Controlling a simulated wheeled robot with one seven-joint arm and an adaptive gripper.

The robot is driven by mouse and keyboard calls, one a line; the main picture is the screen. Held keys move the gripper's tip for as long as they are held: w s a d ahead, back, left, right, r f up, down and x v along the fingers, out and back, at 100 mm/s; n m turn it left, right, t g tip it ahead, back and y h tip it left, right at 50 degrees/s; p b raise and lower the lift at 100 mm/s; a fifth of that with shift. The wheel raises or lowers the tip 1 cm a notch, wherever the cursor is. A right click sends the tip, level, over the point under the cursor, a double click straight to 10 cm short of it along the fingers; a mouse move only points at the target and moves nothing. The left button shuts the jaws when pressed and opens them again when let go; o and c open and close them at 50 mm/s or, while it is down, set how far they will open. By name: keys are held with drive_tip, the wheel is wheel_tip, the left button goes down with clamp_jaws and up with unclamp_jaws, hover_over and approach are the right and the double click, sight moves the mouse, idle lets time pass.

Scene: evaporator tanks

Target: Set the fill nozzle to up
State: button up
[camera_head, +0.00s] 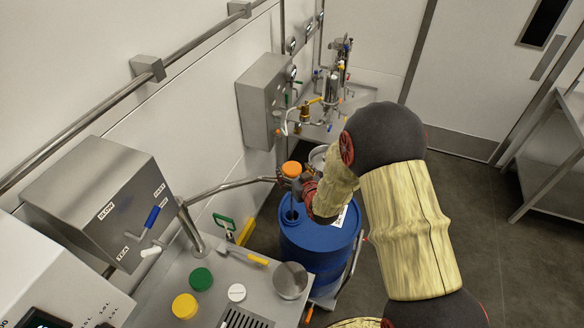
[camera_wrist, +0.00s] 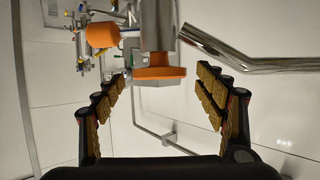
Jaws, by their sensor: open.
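The fill nozzle (camera_head: 291,170), a metal cylinder with an orange cap, is at the end of a bent steel pipe (camera_head: 232,186), above the blue drum (camera_head: 318,240). In the wrist view the metal nozzle body (camera_wrist: 157,28) ends in an orange flange (camera_wrist: 158,73), with an orange knob (camera_wrist: 102,35) beside it. My gripper (camera_wrist: 162,80) is open, its padded fingers on either side of the orange flange. Contact cannot be told. In the head view my wrist is just right of the nozzle and hides part of it and the fingers.
A steel counter (camera_head: 165,299) with green, yellow and white knobs stands at the front left. A steel control box (camera_head: 105,200) is above it.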

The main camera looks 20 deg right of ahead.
drive_tip(key=shift+x, duration=1.35)
drive_tip(key=shift+c, duration=0.4)
drive_tip(key=c, duration=1.5)
drive_tip(key=shift+c, duration=0.7)
